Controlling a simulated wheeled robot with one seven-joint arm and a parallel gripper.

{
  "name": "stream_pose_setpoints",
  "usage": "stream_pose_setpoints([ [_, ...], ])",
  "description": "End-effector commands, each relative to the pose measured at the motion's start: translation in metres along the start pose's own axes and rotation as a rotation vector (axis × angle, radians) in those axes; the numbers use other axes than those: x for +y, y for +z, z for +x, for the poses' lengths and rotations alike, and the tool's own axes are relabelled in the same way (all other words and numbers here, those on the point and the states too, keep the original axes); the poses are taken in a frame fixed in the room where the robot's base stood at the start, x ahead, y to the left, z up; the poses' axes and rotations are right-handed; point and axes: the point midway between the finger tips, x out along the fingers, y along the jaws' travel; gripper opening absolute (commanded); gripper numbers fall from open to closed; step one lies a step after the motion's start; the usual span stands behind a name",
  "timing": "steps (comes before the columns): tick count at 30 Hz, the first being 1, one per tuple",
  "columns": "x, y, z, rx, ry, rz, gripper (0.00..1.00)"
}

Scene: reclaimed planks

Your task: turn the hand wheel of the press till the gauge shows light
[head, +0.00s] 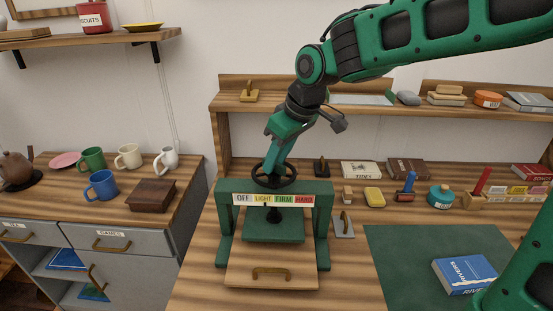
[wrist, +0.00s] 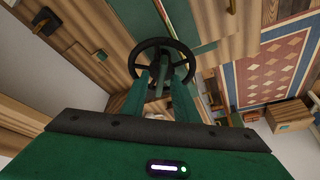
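The green press (head: 323,215) stands on the plank table with its black hand wheel (head: 288,181) on top. The wheel also shows in the wrist view (wrist: 137,58). My gripper (head: 271,168) points down into the wheel. In the wrist view its two fingers (wrist: 163,72) sit close together at the wheel's middle, with a narrow gap, and seem shut on it; the exact contact is hidden. The gauge strip (head: 273,199) reads OFF, LIGHT, FIRM, HARD. A small dark pointer mark appears at the lower edge of the LIGHT part.
A board with a brass handle (head: 295,276) lies in the press. A grey plate with a handle (head: 344,229) stands close to its right. A green mat (head: 400,250) bears a blue book (head: 465,275). A shelf (head: 375,110) runs behind. Mugs stand on the left cabinet.

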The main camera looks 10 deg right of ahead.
Motion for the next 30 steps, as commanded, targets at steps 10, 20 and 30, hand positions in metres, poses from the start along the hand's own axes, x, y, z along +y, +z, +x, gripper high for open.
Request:
stream_pose_setpoints([
  [10, 0.001, -0.001, -0.048, 0.005, 0.004, 0.002, 0.27],
  [20, 0.001, -0.001, -0.098, 0.003, 0.002, 0.0, 0.27],
  [30, 0.001, 0.0, -0.106, 0.0, 0.0, 0.001, 0.27],
])
